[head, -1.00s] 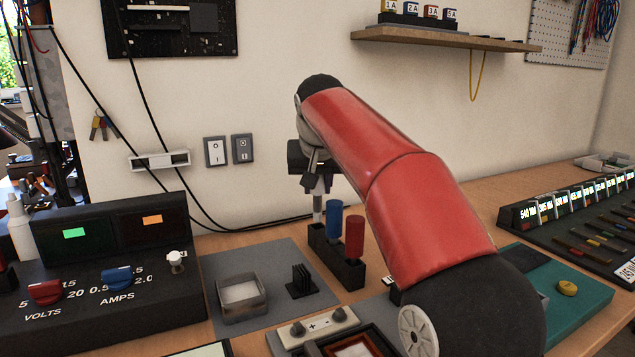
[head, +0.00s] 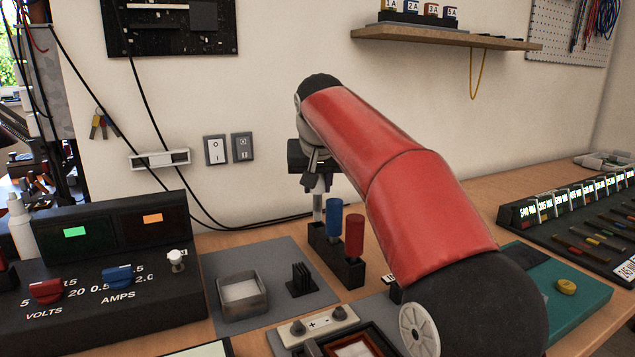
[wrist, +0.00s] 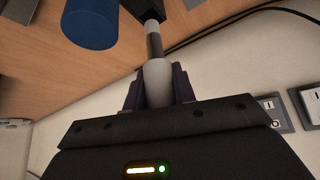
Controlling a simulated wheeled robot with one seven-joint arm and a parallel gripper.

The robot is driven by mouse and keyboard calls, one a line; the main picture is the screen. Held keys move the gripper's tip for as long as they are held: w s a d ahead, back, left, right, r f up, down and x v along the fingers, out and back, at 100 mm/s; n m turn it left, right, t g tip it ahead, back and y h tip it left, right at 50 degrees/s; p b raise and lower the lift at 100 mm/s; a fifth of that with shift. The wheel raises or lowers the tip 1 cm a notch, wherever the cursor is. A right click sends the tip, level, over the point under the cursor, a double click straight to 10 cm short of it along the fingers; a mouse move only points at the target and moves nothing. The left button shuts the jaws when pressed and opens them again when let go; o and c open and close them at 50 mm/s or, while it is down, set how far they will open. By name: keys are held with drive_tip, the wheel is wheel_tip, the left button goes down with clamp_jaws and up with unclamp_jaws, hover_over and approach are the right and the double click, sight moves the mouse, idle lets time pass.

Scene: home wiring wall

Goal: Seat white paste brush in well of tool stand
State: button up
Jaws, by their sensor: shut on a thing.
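The white paste brush (wrist: 157,82) is upright between the fingers of my gripper (wrist: 159,88), which is shut on its white handle. In the head view my gripper (head: 318,184) is above the back end of the black tool stand (head: 350,272), and the brush (head: 333,212) points down from it. The brush's grey lower part reaches the stand's back well; how deep it sits I cannot tell. A blue-handled tool (head: 334,222) and a red-handled tool (head: 354,236) stand in the other wells. The blue handle (wrist: 90,22) also shows close to the brush in the wrist view.
A square metal tray (head: 243,312) and a small black slotted rack (head: 302,281) lie on the grey mat left of the stand. The power supply (head: 100,275) stands further left. A teal mat (head: 575,308) lies at right. The wall with switches (head: 228,149) is close behind.

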sight(318, 201)
drive_tip(key=shift+f+b, duration=2.15)
drive_tip(key=shift+f, duration=0.65)
drive_tip(key=o, duration=1.1)
drive_tip(key=p+v, duration=0.1)
drive_tip(key=v, duration=0.6)
drive_tip(key=shift+s+r+p, duration=0.2)
drive_tip(key=shift+r+p, duration=0.15)
